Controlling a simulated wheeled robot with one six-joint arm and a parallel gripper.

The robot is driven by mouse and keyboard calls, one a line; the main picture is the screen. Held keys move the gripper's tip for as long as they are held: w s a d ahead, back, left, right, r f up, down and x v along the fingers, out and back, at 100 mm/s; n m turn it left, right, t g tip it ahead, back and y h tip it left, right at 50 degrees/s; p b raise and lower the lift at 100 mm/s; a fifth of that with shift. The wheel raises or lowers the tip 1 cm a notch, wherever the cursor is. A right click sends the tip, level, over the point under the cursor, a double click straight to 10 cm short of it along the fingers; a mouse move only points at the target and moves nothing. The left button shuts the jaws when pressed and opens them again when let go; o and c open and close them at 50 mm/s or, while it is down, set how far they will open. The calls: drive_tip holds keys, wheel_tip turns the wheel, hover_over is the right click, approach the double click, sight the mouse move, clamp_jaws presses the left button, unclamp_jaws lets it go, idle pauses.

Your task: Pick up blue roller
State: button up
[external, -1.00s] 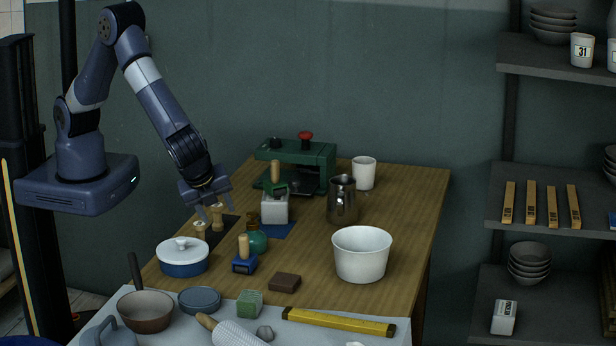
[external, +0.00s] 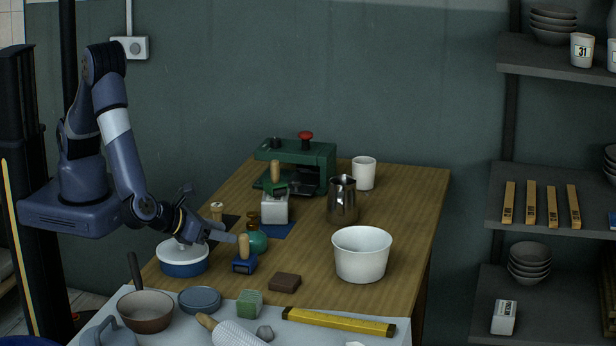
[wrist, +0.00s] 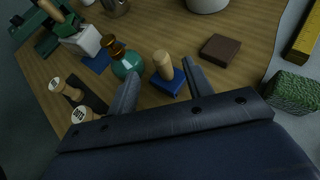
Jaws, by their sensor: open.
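The blue roller (external: 244,264) stands upright on the wooden table, a small blue block with a pale wooden handle. In the wrist view the blue roller (wrist: 168,84) is beyond and between my two spread fingers. My gripper (external: 228,234) is open and empty, just left of the roller's handle and above the white-lidded blue pot. In the wrist view my gripper (wrist: 161,72) points toward the roller, its right finger close to the blue block. I cannot tell whether they touch.
A teal bottle (external: 256,241) stands close behind the roller. A blue pot with a white lid (external: 183,268) is below my gripper. Wooden stamps (wrist: 66,88) stand at the left. A brown block (external: 285,282) lies right of the roller. A white bowl (external: 361,258) stands farther right.

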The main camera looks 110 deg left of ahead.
sight(239, 239)
drive_tip(key=p+x, duration=0.1)
drive_tip(key=x, duration=0.4)
drive_tip(key=shift+f, duration=0.25)
clamp_jaws()
